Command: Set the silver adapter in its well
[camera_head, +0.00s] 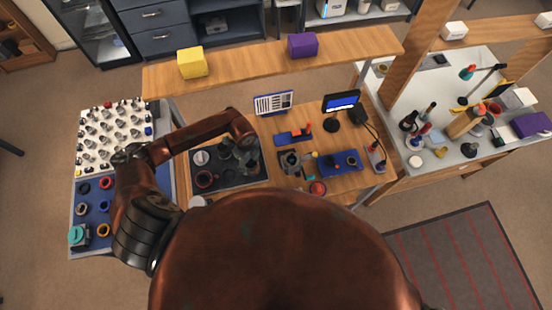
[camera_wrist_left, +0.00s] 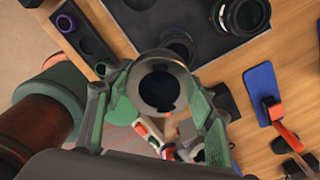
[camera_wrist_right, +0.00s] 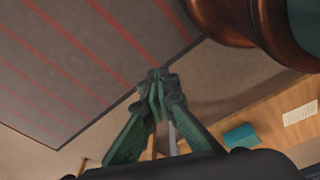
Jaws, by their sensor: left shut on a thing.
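My left gripper (camera_head: 245,152) reaches over the black tray (camera_head: 228,182) in the head view. In the left wrist view its green fingers (camera_wrist_left: 160,95) are shut on the silver adapter (camera_wrist_left: 160,60), a grey metal ring with a dark opening. It is held close to the tray, which lies beyond it. A round dark shape (camera_wrist_left: 177,40) shows on the tray just past the adapter; I cannot tell whether it is the adapter's well. My right gripper (camera_wrist_right: 157,82) has its fingertips together with nothing seen between them, above the floor.
A black lens (camera_wrist_left: 240,14) stands on the tray. A blue pad (camera_wrist_left: 261,93) and a red-handled tool (camera_wrist_left: 283,128) lie on the wood bench. A white board with several small parts (camera_head: 112,128) and a blue tray with rings (camera_head: 88,215) are at the left.

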